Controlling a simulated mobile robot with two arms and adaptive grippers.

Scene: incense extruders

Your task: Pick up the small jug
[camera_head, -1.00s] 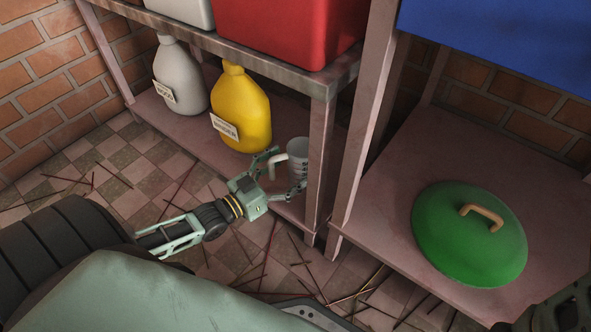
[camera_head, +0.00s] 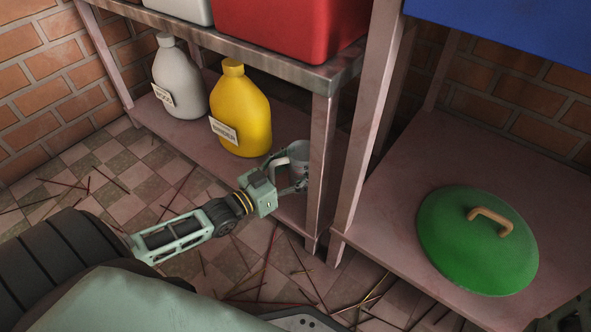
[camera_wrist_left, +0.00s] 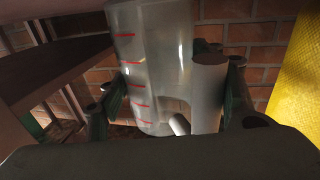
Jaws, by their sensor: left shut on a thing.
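The small jug (camera_head: 302,153) is a pale grey cup-like vessel with a handle, on the lower shelf beside the front post, which hides part of it. In the left wrist view the jug (camera_wrist_left: 150,70) fills the middle, with red measuring marks and a thick pale handle (camera_wrist_left: 208,92) towards the camera. My left gripper (camera_head: 290,170) is shut on the jug. In the left wrist view one finger is left of the body and the other right of the handle. Whether the jug's base touches the shelf is hard to tell. My right gripper is not clearly seen.
A yellow jug-shaped bottle (camera_head: 240,112) and a grey bottle (camera_head: 180,78) stand left of the jug. The shelf post (camera_head: 321,170) is close on its right. A red bin (camera_head: 290,35) is above. A green lid (camera_head: 470,250) lies right. Thin sticks litter the tiled floor.

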